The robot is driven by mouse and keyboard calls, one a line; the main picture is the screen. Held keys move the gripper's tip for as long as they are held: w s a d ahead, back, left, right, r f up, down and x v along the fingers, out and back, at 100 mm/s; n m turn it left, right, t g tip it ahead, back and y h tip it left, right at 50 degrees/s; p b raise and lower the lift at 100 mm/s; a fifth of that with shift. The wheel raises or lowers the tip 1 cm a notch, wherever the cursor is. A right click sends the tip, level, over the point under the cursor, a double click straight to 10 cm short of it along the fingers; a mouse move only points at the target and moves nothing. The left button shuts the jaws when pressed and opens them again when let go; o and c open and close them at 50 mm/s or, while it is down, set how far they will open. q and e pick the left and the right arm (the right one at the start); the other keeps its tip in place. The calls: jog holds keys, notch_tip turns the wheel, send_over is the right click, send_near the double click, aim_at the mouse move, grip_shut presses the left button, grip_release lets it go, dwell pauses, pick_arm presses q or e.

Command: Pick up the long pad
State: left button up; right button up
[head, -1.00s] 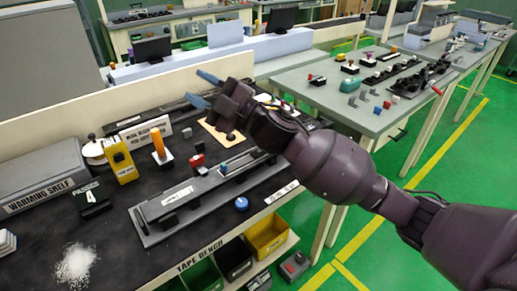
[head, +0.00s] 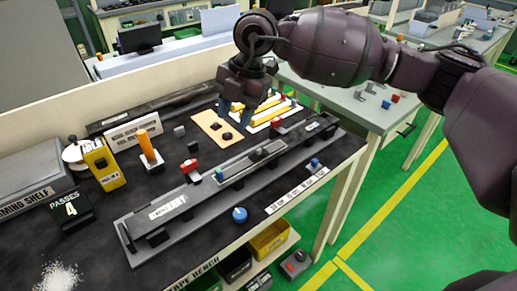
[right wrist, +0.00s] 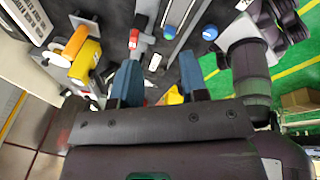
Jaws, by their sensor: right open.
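My right gripper (head: 237,113) points down over the back of the black bench, its blue fingers apart and empty. It also shows in the right wrist view (right wrist: 160,78). Under and beside it lies a tan board (head: 208,121) with dark knobs. Just to the right, a white tray (head: 252,129) holds long yellow strips (head: 285,106), partly hidden by the gripper. I cannot tell for certain which piece is the long pad. My left gripper is not in view.
A long grey fixture (head: 200,194) runs along the bench front, with a red clip (head: 189,166) behind it and a blue knob (head: 239,214) before it. A yellow dispenser (head: 103,164) and orange post (head: 147,146) stand left.

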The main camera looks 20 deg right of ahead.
jog(key=d+m+h, duration=0.3)
jog(key=d+m, duration=0.1)
jog(key=m, duration=0.1)
send_over(258, 150)
jog(key=f, duration=0.3)
jog(key=f+b, duration=0.1)
jog(key=f, duration=0.1)
jog(key=shift+s+a+f, duration=0.2)
jog(key=shift+s+f, duration=0.05)
jog(key=shift+w+f, duration=0.1)
jog(key=shift+f, duration=0.6)
jog(key=f, duration=0.3)
jog(key=f+b, duration=0.1)
jog(key=shift+w+d+f, duration=0.2)
jog(key=shift+w+f, duration=0.05)
jog(key=shift+f, duration=0.05)
jog(key=shift+r, duration=0.1)
grip_shut()
